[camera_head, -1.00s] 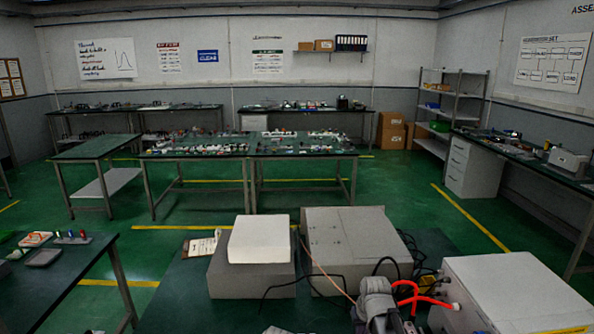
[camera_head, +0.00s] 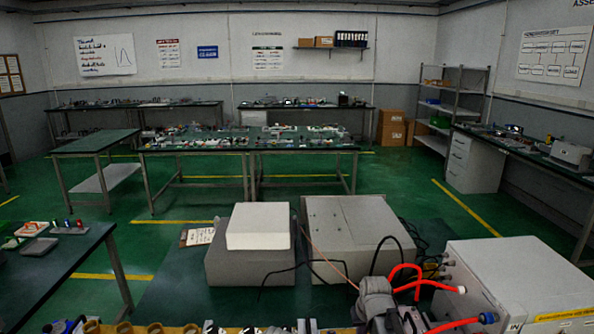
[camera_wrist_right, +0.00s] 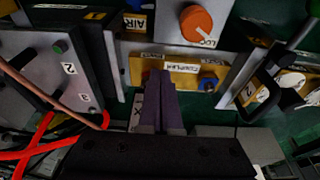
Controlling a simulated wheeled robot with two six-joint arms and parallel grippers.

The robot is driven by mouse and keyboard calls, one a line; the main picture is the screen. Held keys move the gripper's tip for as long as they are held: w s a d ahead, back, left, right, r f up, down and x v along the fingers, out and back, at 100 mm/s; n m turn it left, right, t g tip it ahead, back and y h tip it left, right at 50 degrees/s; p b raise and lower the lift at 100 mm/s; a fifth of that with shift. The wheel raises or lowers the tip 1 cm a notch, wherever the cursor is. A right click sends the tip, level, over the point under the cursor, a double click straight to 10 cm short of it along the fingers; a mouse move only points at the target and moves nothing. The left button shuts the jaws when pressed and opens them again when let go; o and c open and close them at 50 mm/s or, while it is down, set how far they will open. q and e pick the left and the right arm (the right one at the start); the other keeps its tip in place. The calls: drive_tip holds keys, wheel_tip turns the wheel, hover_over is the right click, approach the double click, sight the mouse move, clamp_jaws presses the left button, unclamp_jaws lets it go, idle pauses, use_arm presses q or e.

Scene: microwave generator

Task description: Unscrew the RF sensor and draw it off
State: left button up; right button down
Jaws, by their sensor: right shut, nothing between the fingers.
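My right gripper (camera_wrist_right: 158,100) is shut, with its two dark purple fingers together and nothing between them. Its tips are in front of a brass block labelled COUPLER (camera_wrist_right: 180,76) in the right wrist view. They overlap the block's left part in the picture; I cannot tell whether they touch it. A small blue fitting (camera_wrist_right: 208,85) sits at the block's right end, right of the fingers. I cannot single out the RF sensor with certainty. My left gripper is not in view.
An orange knob (camera_wrist_right: 196,23) is above the coupler. A panel marked 2 (camera_wrist_right: 62,75) stands at left, with red hoses (camera_wrist_right: 40,145) below it. A black clamp (camera_wrist_right: 270,85) is at right. In the head view, a white cabinet (camera_head: 525,280) stands at right and grey boxes (camera_head: 350,235) behind.

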drive_tip(key=shift+w+d, duration=0.1)
drive_tip(key=shift+w, duration=0.15)
idle(0.5)
drive_tip(key=shift+d, duration=0.85)
drive_tip(key=shift+w+d, duration=0.1)
drive_tip(key=shift+d, duration=0.05)
idle(0.4)
drive_tip(key=shift+s+d, duration=0.1)
drive_tip(key=shift+s, duration=0.1)
drive_tip(key=shift+s, duration=0.2)
drive_tip(key=shift+r, duration=0.15)
